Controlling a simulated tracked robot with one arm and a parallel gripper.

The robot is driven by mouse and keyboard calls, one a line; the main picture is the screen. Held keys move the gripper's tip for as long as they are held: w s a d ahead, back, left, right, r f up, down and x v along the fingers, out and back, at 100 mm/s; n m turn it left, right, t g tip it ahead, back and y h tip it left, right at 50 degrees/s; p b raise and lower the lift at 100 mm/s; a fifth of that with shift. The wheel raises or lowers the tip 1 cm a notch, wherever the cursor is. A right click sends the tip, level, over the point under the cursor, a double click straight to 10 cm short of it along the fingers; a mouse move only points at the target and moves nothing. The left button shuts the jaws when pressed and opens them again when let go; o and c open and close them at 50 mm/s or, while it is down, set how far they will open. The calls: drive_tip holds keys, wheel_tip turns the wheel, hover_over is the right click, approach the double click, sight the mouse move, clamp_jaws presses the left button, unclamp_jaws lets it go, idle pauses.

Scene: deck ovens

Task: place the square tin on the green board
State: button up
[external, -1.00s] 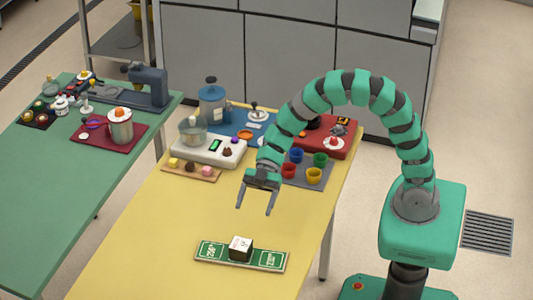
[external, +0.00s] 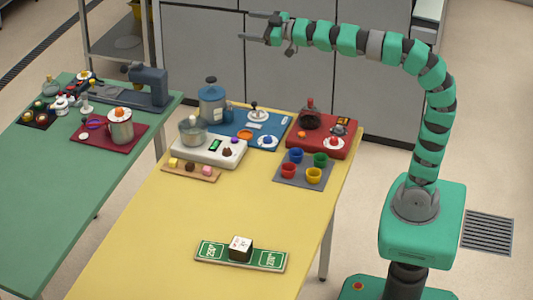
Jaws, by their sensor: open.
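The square tin (external: 240,248), a small box with a white top and dark sides, sits on the middle of the green board (external: 212,251). The board is a narrow strip with white markings at both ends, lying near the front of the yellow table. My gripper (external: 241,26) is open and empty, raised high beyond the far end of the table and pointing left. It is well away from the tin and touches nothing.
On the far half of the yellow table (external: 150,250) stand a white scale with a glass pot (external: 193,132), a blue tray (external: 270,140), a red tray (external: 340,148) and a grey mat with several coloured cups (external: 290,183). A green table (external: 50,190) is at left. Space around the board is clear.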

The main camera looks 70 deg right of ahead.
drive_tip(key=s+d+r+m+g, duration=0.1)
drive_tip(key=s+r+m+g, duration=0.1)
drive_tip(key=s, duration=1.1)
wheel_tip(320, 180, up, 2)
drive_tip(key=shift+s+d+r+m, duration=0.15)
drive_tip(key=shift+s+m, duration=0.25)
drive_tip(key=shift+m, duration=0.5)
